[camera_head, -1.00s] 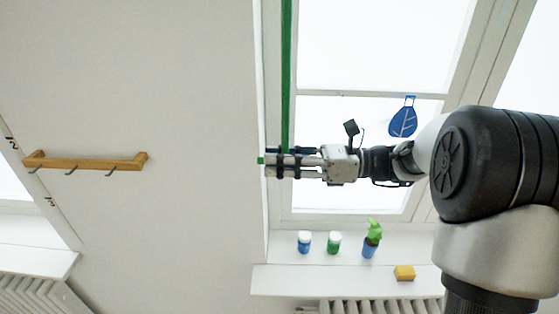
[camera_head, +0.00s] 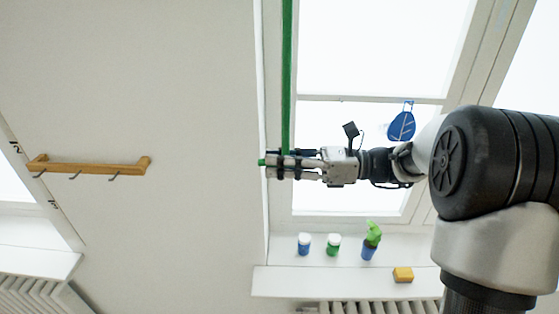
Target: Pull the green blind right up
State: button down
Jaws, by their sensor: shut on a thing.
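The green blind (camera_head: 287,75) shows as a narrow, upright green strip along the left side of the window, from the top edge of the picture down to my gripper. My gripper (camera_head: 270,165) reaches in from the right, level, at the window's left edge. Its fingers are shut on the lower end of the green blind, and a small green end pokes out to the left past the fingertips. The fingers hide most of the part held. The window pane right of the strip is bare and bright.
A blue leaf-shaped ornament (camera_head: 402,125) hangs before the window, near my arm. The sill (camera_head: 330,282) below holds a blue jar (camera_head: 304,244), a green jar (camera_head: 333,244), a spray bottle (camera_head: 371,241) and a yellow sponge (camera_head: 403,274). A wooden hook rail (camera_head: 90,168) is on the left wall.

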jog(key=shift+w+r, duration=0.1)
jog(key=shift+r, duration=0.25)
jog(key=c, duration=1.6)
grip_release()
jog(key=shift+r, duration=0.1)
jog(key=shift+w, duration=0.1)
jog(key=shift+f, duration=0.2)
jog(key=shift+d, duration=0.1)
jog(key=d, duration=1.2)
jog(key=shift+s, duration=0.2)
